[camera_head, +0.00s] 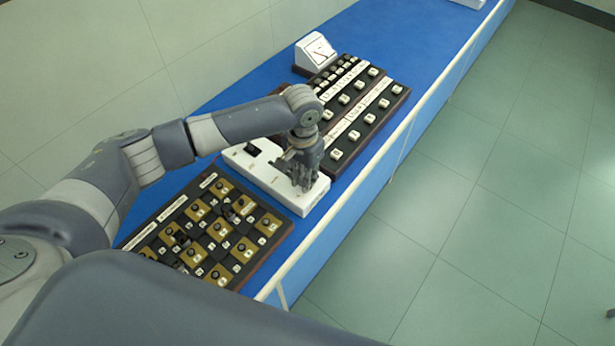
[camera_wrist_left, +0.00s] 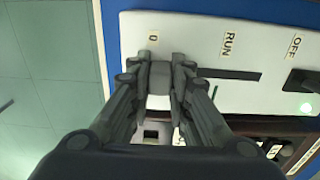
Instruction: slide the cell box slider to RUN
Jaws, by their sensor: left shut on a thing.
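The cell box (camera_head: 246,165) is a low white box on the blue bench, and its top also shows in the left wrist view (camera_wrist_left: 190,28). It has a dark slot (camera_wrist_left: 235,75) below a RUN label (camera_wrist_left: 228,44), with a 0 label (camera_wrist_left: 153,36) to the left and an OFF label (camera_wrist_left: 294,46) to the right. My left gripper (camera_head: 300,182) is over the box's near end. In the left wrist view it is shut on the grey slider knob (camera_wrist_left: 160,78), below the 0 label and left of RUN. The fingers partly hide the knob and the slot's left end.
A dark panel with brown squares and knobs (camera_head: 215,235) lies nearer, and button panels (camera_head: 350,112) lie beyond. A white meter (camera_head: 315,51) stands behind.

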